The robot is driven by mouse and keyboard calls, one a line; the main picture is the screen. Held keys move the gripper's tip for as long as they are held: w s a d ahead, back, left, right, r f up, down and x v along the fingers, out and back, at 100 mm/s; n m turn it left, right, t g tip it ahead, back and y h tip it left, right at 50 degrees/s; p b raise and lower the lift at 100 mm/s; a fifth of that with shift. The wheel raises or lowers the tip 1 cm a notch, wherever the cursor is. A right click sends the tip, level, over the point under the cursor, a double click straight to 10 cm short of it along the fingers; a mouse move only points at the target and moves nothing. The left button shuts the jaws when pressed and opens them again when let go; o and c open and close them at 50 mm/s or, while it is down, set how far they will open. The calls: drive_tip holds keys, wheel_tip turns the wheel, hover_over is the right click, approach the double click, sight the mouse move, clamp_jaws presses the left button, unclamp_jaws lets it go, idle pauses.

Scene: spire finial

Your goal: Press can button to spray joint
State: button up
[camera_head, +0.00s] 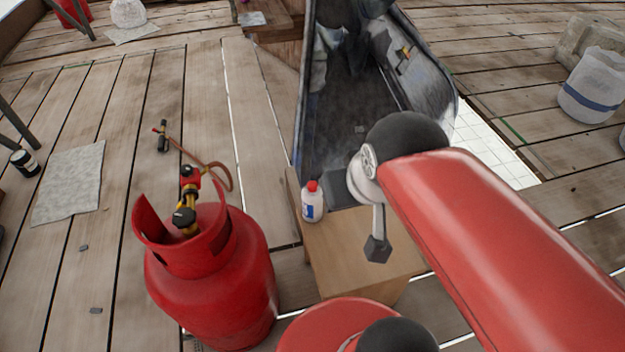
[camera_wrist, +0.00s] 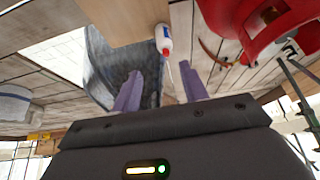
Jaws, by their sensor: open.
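The can is a small white bottle (camera_head: 312,203) with a red cap and a blue label, upright at the left edge of a wooden box. In the wrist view the can (camera_wrist: 163,36) appears upside down, with a thin spout reaching from its cap. My gripper (camera_head: 378,249) is above the box, to the right of the can and apart from it. In the wrist view my gripper's two fingers (camera_wrist: 160,84) are spread with nothing held between them. A red gas cylinder (camera_head: 228,290) has a brass valve fitting (camera_head: 184,215). I cannot tell which joint is meant.
A large dark grey metal shell (camera_head: 345,110) stands behind the wooden box (camera_head: 350,250). A hose (camera_head: 215,166) runs from the cylinder to a torch (camera_head: 162,136) on the plank floor. Floor left of the cylinder is mostly clear.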

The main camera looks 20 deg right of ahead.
drive_tip(key=shift+g, duration=0.6)
drive_tip(key=w, duration=0.8)
drive_tip(key=shift+w+f, duration=0.2)
drive_tip(key=shift+f, duration=0.05)
clamp_jaws()
drive_tip(key=w+f+g, duration=0.1)
drive_tip(key=w+f, duration=0.3)
drive_tip(key=w, duration=0.6)
drive_tip(key=shift+a+f, duration=0.15)
